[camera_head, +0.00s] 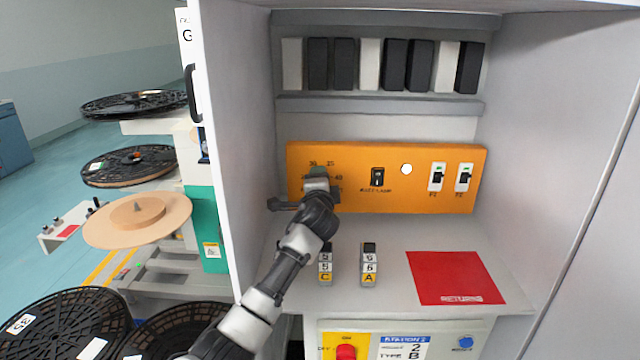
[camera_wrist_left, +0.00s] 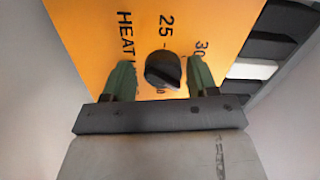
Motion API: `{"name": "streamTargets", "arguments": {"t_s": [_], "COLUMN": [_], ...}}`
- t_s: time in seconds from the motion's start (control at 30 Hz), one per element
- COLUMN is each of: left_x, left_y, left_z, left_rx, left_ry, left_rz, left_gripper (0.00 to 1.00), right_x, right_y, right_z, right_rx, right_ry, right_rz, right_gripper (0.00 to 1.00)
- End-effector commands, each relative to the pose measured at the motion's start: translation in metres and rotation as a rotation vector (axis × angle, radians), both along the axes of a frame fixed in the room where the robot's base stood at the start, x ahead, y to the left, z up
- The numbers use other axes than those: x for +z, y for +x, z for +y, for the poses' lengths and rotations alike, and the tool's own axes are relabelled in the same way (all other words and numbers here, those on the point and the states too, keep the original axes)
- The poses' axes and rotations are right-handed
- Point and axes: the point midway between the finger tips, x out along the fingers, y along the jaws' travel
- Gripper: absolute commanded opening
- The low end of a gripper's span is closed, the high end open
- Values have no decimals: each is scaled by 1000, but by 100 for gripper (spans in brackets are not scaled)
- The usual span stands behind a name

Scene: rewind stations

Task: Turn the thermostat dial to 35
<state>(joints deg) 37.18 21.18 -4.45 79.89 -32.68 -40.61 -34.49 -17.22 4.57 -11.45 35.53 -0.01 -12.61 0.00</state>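The thermostat dial (camera_wrist_left: 163,69) is a round black knob with a raised ridge on the orange panel (camera_head: 400,203). In the left wrist view the printed numbers 25 and 30 and part of the word HEAT show beside it. The ridge lies slanted there; which number it points to is not clear. My left gripper (camera_wrist_left: 160,66) is open, one green finger on either side of the dial, with a visible gap at each side. In the head view my left gripper (camera_head: 318,174) is in front of the panel's left part and hides the dial. My right gripper is not in view.
The panel also has a black switch (camera_head: 377,177), a white round light (camera_head: 406,169) and two breakers (camera_head: 437,177). Two small labelled blocks (camera_head: 369,265) stand on the shelf beside a red mat (camera_head: 455,275). The cabinet's left wall (camera_head: 235,130) is close to my left arm.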

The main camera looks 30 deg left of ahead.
Motion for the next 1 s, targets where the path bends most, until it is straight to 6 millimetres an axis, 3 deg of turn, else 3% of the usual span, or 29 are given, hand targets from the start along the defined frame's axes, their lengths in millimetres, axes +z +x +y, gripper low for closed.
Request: {"name": "streamTargets", "arguments": {"t_s": [0.47, 1.0], "left_x": [1, 0], "left_y": [-8, -83], "left_z": [-5, -51], "left_rx": [0, -2], "left_ry": [2, 2], "left_rz": [-5, -3], "left_gripper": [67, 67], "right_x": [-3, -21], "right_y": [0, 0], "right_z": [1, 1], "right_rx": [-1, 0], "right_ry": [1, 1], "right_rz": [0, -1], "right_gripper": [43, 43]}}
